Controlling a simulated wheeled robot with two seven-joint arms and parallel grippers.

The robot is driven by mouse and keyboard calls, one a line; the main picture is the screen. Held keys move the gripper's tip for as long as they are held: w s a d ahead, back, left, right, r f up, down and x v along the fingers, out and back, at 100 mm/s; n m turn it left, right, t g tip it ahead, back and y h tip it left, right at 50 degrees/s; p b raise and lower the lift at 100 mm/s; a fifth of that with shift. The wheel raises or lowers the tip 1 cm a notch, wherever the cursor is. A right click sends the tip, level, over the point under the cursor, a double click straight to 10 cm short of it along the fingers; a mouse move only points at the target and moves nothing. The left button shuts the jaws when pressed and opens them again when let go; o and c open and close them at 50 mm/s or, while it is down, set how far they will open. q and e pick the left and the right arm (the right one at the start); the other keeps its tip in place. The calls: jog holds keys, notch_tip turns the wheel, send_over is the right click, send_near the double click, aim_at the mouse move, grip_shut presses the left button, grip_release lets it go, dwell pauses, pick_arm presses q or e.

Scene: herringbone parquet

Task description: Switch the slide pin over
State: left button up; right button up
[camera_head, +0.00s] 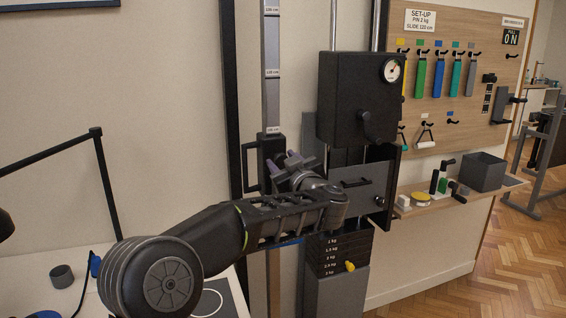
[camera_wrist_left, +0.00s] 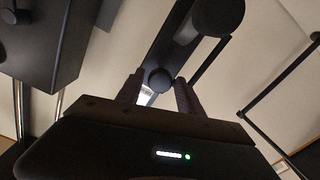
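The slide is a black block (camera_head: 270,150) with a side handle (camera_head: 247,168) on a grey vertical rail (camera_head: 271,90) marked with height labels. My left gripper (camera_head: 294,162) is in front of the block and partly hides it. In the left wrist view a round dark knob (camera_wrist_left: 160,80), apparently the slide pin, sits between the two spread fingers of the left gripper (camera_wrist_left: 160,95). A gap shows beside the knob, with a white label behind it. Whether the pin is in or out is hidden. My right gripper is not in view.
A black box with a dial (camera_head: 358,98) stands right of the rail. Below it is a weight stack (camera_head: 340,252) with a yellow pin (camera_head: 350,266). A sign (camera_head: 420,20) reads pin 2 kg, slide 120 cm. A lamp arm (camera_head: 50,155) stands at left.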

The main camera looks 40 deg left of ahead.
pick_arm(q)
grip_shut()
dwell(1.1)
